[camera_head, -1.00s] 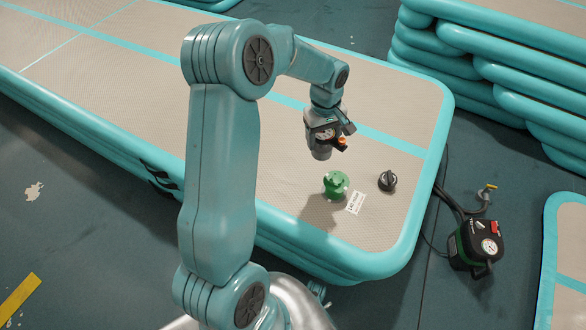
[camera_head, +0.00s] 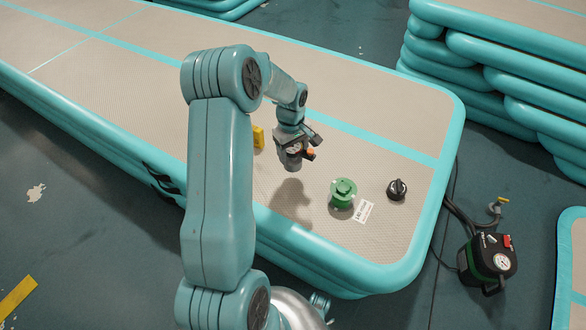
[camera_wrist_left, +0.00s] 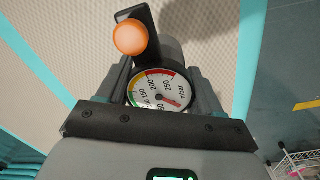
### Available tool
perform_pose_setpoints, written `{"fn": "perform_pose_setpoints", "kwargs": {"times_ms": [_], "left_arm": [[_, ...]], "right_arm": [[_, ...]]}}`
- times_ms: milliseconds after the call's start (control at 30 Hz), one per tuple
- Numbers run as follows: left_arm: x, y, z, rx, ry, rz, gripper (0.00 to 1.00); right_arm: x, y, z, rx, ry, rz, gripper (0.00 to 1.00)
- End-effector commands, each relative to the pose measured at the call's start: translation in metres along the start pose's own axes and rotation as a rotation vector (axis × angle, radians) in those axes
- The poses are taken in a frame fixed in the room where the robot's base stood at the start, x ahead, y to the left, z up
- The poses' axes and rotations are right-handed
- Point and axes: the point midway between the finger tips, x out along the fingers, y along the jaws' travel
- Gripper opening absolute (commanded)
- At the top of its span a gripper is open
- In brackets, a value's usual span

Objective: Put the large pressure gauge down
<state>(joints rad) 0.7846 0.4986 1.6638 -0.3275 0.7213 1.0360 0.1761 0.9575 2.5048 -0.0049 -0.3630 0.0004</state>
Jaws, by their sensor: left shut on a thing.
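The large pressure gauge (camera_wrist_left: 161,90) has a round white dial with coloured bands, a dark body and an orange knob (camera_wrist_left: 130,37). My left gripper (camera_head: 293,150) is shut on the gauge and holds it above the beige top of the inflatable track (camera_head: 400,238). In the head view the gauge is small and partly hidden by the gripper, and its shadow falls on the track below it. In the wrist view the dial sits between the two fingers. My right gripper is not in view.
A green valve fitting (camera_head: 343,193), a white label (camera_head: 364,211) and a black cap (camera_head: 397,189) are on the track to the right. A yellow object (camera_head: 258,136) lies behind the arm. A black pump (camera_head: 489,260) stands on the floor. Stacked tracks (camera_head: 490,70) rise behind.

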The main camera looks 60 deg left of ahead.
Motion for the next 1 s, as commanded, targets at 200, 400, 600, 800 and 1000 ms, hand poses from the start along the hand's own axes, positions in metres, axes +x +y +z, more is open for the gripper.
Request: {"fn": "perform_pose_setpoints", "kwargs": {"times_ms": [200, 400, 600, 800, 1000], "left_arm": [[0.024, -0.001, 0.0, 0.0, 0.001, 0.0, 0.3], [0.054, -0.003, 0.0, 0.0, -0.001, -0.002, 0.3], [0.064, -0.002, 0.0, 0.0, 0.001, 0.001, 0.3], [0.067, -0.003, 0.0, 0.0, 0.001, 0.001, 0.3], [0.067, -0.003, 0.0, 0.0, 0.001, 0.0, 0.91]], "right_arm": [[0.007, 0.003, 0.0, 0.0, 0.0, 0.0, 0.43], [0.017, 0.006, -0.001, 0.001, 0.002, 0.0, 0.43], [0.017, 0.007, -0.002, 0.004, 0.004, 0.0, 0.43], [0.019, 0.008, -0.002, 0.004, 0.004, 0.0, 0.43], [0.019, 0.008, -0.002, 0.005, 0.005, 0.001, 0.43]]}}
